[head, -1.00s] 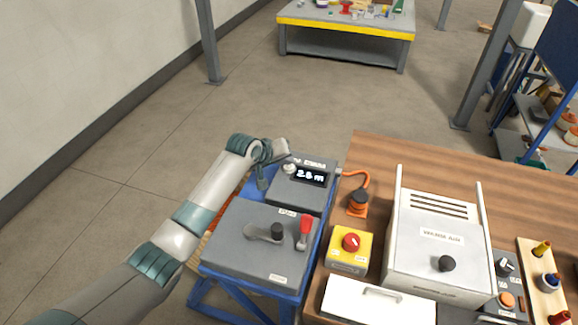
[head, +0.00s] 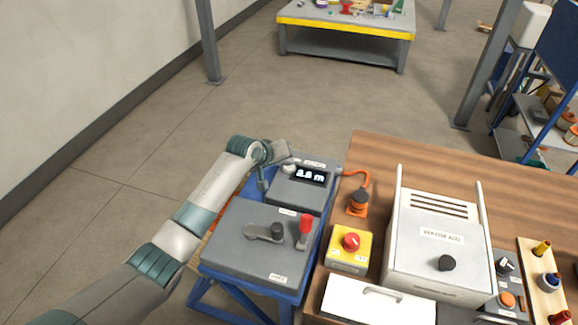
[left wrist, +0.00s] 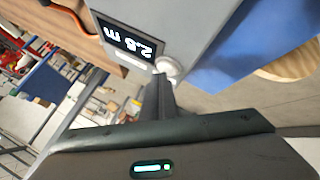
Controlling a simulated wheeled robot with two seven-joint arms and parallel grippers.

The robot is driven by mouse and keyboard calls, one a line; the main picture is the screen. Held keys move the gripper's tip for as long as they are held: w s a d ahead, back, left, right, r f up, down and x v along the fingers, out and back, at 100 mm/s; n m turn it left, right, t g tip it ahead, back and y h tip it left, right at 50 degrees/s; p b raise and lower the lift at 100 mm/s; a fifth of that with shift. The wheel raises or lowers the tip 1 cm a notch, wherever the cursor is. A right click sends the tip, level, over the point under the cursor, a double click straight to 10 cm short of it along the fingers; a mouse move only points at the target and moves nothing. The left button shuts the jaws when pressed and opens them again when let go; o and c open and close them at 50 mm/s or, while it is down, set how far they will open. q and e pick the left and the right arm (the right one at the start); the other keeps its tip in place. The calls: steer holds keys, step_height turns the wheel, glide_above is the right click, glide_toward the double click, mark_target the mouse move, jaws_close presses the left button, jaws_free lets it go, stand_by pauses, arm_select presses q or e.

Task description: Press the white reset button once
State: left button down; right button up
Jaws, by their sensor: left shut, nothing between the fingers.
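The white reset button (head: 288,169) is a small round knob on the grey box with the lit display (head: 311,176), at the box's left edge. In the left wrist view the button (left wrist: 170,67) shows beside the display, pale and round. My left gripper (head: 279,156) is at the button in the head view, partly hiding it. In the left wrist view its shut, empty fingers (left wrist: 163,80) end right by the button's lower left edge. I cannot tell whether they touch it. My right gripper is not in view.
A grey box with a lever (head: 265,233) and a red handle (head: 305,226) stands in front on the blue skid. To the right are a yellow box with a red knob (head: 351,242), an orange cable plug (head: 358,203) and a white cabinet (head: 437,235). Floor is clear at left.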

mark_target(286, 169)
arm_select(q)
steer(key=shift+f, duration=0.35)
steer(key=shift+r, duration=0.15)
stand_by(0.4)
steer(key=shift+r+p, duration=0.85)
steer(key=shift+p, duration=0.15)
step_height(286, 169, up, 5)
steer(key=p, duration=0.5)
steer(key=shift+s+f, duration=0.1)
stand_by(0.8)
